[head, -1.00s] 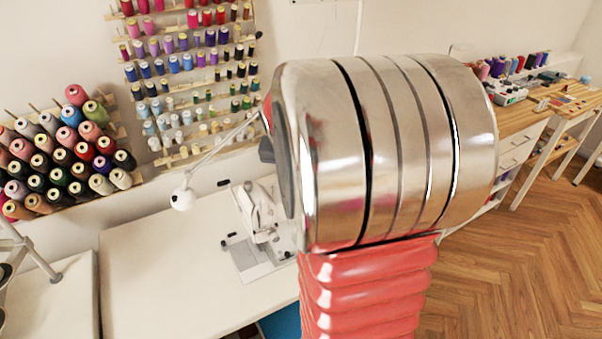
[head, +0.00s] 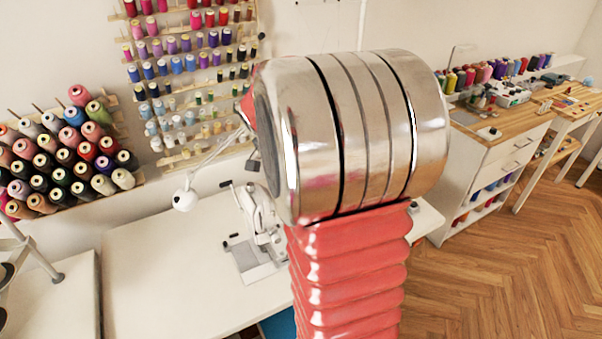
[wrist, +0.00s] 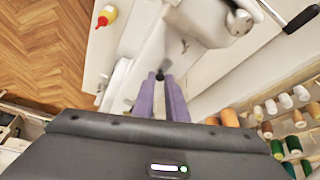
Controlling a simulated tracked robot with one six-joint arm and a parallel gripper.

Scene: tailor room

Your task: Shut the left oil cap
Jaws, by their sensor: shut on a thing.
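The white sewing machine (head: 246,262) stands on the white table in the head view, partly hidden behind my arm. In the wrist view its pale body (wrist: 205,20) fills the upper middle. My gripper (wrist: 160,77) shows there with two purple fingers close together, their tips at the machine's pale surface. A small black piece, which looks like the oil cap (wrist: 160,75), sits between the fingertips. The fingers are shut on it. I cannot tell from here whether the cap is raised or flat. The head view does not show my gripper.
A yellow bottle with a red top (wrist: 107,16) is at the upper left of the wrist view. Thread spools (wrist: 284,101) stand at its right. In the head view the white table (head: 150,270) is clear left of the machine. A wooden-topped cabinet (head: 500,125) stands at right.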

